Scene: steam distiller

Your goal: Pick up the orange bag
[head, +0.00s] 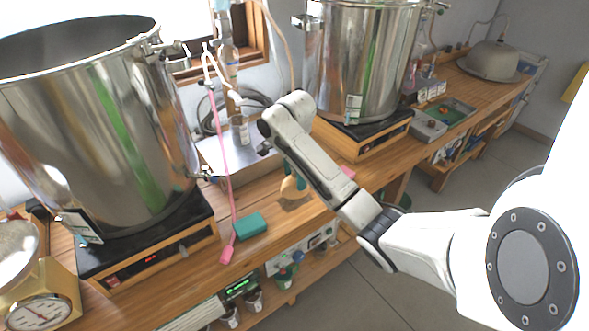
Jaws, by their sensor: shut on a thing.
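The orange bag (291,190), a small rounded tan-orange bundle, is at the wooden bench near its front edge, in the middle of the head view. My gripper (295,176) is at the top of the bag, below my white forearm, which hides most of it. Dark teal finger parts show on either side of the bag's top, and the gripper is shut on it. I cannot tell whether the bag's underside touches the bench.
Large steel pots stand on hotplates left (110,130) and right (358,60) of the bag. A metal box (235,160) with a bottle is behind. The floor in front is clear.

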